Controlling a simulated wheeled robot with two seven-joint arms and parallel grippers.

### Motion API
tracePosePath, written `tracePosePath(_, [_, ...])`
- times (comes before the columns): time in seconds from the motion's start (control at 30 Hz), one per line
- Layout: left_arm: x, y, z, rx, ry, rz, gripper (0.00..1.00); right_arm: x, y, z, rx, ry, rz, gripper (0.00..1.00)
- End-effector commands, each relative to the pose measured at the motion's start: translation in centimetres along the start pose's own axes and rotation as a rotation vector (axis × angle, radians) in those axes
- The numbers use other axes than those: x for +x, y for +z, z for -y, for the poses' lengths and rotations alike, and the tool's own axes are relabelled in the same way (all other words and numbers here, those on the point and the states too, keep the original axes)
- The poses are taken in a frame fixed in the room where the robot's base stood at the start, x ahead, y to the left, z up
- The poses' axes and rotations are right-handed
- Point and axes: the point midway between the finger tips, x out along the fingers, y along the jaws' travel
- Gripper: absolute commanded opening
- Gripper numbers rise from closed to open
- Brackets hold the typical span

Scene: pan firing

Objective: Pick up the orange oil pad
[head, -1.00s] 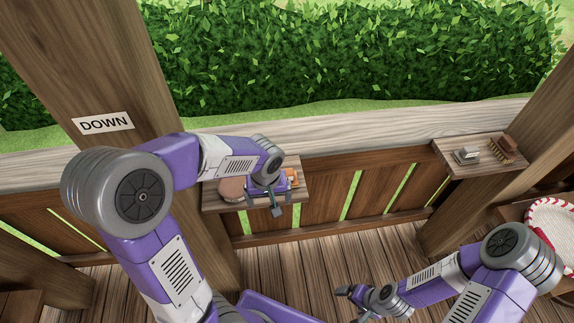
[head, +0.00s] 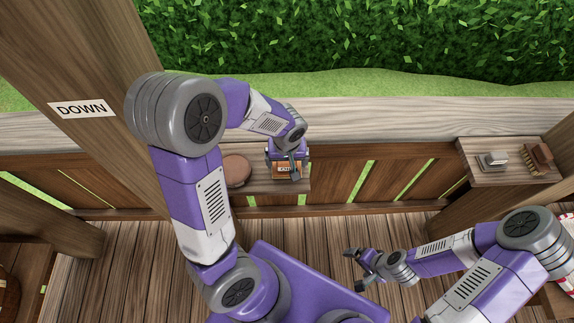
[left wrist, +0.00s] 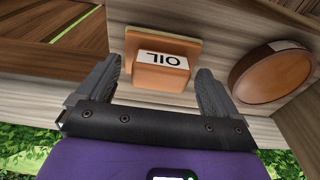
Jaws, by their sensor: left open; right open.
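The orange oil pad (left wrist: 160,80) lies on a small wooden shelf. It is a blocky orange-brown piece with a white top marked OIL. In the left wrist view it sits between and just beyond the fingertips of my open left gripper (left wrist: 158,85). In the head view the oil pad (head: 284,169) is partly hidden behind my left gripper (head: 289,170), which is over it. I cannot tell whether the fingers touch it. My right gripper (head: 355,268) is open and empty, low over the plank floor.
A round brown disc-shaped pad (head: 236,171) sits on the same shelf (head: 262,185), left of the oil pad. A second shelf (head: 488,176) at the right holds a grey-topped block (head: 492,161) and a brown brush-like block (head: 539,157). A wooden post with a DOWN sign (head: 83,108) stands at left.

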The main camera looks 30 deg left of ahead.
Motion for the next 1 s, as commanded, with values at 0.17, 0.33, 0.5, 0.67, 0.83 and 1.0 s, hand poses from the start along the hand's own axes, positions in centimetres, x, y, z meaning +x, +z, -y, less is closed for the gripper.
tracePosePath(0.17, [0.5, 0.0, 0.0, -0.001, 0.0, 0.0, 0.94, 0.0, 0.0, 0.0, 0.0, 0.0, -0.001, 0.93])
tracePosePath(0.33, [0.5, 0.0, 0.0, -0.001, 0.0, 0.0, 0.86, 0.0, 0.0, 0.0, 0.0, 0.0, -0.001, 0.93])
tracePosePath(0.5, [0.5, 0.0, 0.0, -0.001, 0.0, 0.0, 0.6, 0.0, 0.0, 0.0, 0.0, 0.0, -0.001, 0.93])
tracePosePath(0.67, [0.5, 0.0, 0.0, -0.001, 0.0, 0.0, 0.35, 0.0, 0.0, 0.0, 0.0, 0.0, 0.0, 0.93])
tracePosePath(0.83, [0.5, 0.0, 0.0, -0.001, 0.001, 0.0, 0.35, 0.0, 0.0, 0.0, 0.0, 0.0, 0.0, 0.93])
tracePosePath(1.0, [-0.7, -0.2, -0.1, -0.002, 0.004, -0.004, 0.35, -0.1, 0.0, 0.0, 0.0, 0.0, 0.0, 0.93])
